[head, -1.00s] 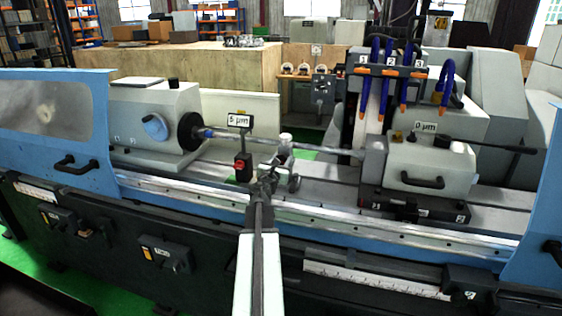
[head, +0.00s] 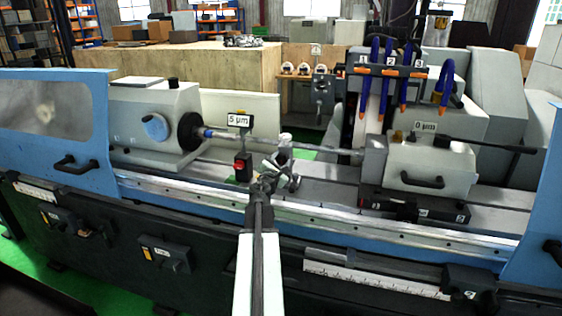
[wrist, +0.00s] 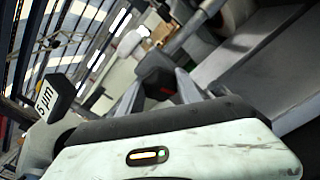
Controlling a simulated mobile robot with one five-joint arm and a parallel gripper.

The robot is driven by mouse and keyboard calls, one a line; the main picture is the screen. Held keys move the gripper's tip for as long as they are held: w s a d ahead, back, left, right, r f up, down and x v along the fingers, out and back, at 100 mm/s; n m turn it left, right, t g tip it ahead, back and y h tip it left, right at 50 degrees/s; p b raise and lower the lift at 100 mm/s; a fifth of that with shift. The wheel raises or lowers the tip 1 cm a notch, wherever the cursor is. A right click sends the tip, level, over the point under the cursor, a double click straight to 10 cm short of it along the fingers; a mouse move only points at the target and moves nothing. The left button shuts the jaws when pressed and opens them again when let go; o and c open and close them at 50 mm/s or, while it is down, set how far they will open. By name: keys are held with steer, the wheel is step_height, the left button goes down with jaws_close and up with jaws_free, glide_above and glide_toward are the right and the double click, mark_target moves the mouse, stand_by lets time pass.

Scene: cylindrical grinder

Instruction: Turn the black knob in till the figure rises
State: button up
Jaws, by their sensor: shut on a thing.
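My gripper (head: 279,168) is in front of the ground bar (head: 320,150), near the middle of the machine. In the wrist view its two fingers close on a dark piece with a red part (wrist: 157,84), which I take for the black knob. In the head view the knob is hidden by my gripper. A white sign (head: 238,120) on a dark stand (head: 242,165) with a red part reads 5 µm. It also shows at the left of the wrist view (wrist: 45,97), tilted.
The bar runs from the headstock (head: 150,125) at left to the tailstock (head: 430,165) at right. Blue coolant hoses (head: 388,75) hang above it. Blue guards (head: 55,120) flank the opening. A black lever (head: 490,145) sticks out at right.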

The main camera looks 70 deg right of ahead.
steer(key=shift+m, duration=0.6)
steer(key=o, duration=1.4)
steer(key=shift+c, duration=0.2)
steer(key=a, duration=0.7)
steer(key=shift+s+a, duration=0.35)
